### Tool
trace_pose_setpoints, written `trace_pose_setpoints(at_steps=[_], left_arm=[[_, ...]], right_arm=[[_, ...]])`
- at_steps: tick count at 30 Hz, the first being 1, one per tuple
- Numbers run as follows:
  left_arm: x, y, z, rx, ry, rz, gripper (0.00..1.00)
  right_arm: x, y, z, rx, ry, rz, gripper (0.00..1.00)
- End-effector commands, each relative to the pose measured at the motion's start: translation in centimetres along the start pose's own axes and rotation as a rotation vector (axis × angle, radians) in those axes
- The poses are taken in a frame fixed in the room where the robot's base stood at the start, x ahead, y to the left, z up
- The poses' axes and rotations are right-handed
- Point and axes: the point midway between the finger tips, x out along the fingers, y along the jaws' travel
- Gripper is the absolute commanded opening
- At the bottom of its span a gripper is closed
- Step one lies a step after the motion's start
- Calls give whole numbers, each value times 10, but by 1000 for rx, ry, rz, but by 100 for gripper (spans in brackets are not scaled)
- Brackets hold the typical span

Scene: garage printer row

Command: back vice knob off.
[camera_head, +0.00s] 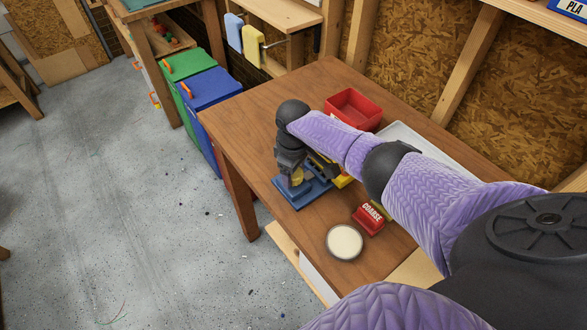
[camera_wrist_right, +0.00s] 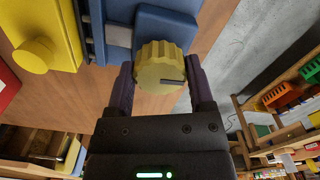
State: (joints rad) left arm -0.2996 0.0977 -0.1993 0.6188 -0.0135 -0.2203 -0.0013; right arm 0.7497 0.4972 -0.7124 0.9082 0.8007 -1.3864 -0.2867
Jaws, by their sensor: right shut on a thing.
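A blue vice (camera_head: 285,196) sits on the wooden bench near its left edge, partly hidden under my right gripper (camera_head: 296,178). A ribbed yellow knob (camera_wrist_right: 160,68) fills the space between the right fingers in the right wrist view, and the gripper is shut on it. The knob has a dark slot on its right side. The vice's blue body (camera_wrist_right: 168,30) shows right behind the knob; I cannot tell whether the two are still joined. In the head view the arm and gripper hide most of the knob. My left gripper is not in view.
A round pale-topped dish (camera_head: 344,242) and a red block marked COARSE (camera_head: 368,219) stand on the near bench. A red bin (camera_head: 353,108) is farther back. A second yellow knob (camera_wrist_right: 34,55) shows left in the wrist view. Green and blue bins (camera_head: 212,90) stand beside the bench.

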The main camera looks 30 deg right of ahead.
Motion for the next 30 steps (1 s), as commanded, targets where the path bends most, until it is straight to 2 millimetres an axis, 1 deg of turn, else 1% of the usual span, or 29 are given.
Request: trace_pose_setpoints(at_steps=[16,23,30], left_arm=[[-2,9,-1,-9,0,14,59],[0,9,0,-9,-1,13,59],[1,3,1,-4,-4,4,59]], right_arm=[[-1,0,-1,-517,4,2,9],[-1,0,-2,-736,5,3,9],[-1,1,-2,-962,5,4,9]])
